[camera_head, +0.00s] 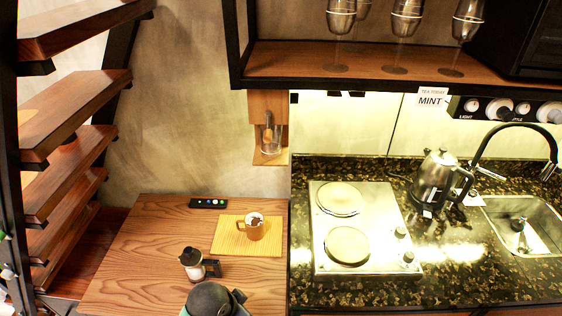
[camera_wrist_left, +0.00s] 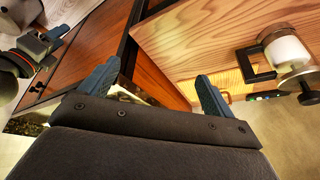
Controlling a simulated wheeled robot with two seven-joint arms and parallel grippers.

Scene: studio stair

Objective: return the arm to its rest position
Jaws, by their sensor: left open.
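My left gripper (camera_wrist_left: 155,86) shows in the left wrist view, with its two blue fingers wide apart and nothing between them. Behind the fingers are the table's edge and brown boards. A white jar with a black square handle and a metal top (camera_wrist_left: 288,52) is to the right of the fingers, apart from them. In the head view this jar (camera_head: 194,264) stands on the wooden table (camera_head: 150,235). A dark rounded shape at the bottom edge of the head view is cut off, and I cannot tell what it is.
An orange mug (camera_head: 254,230) stands on a yellow mat (camera_head: 230,240), near a black button strip (camera_head: 208,203). Wooden stairs (camera_head: 75,90) rise at the left.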

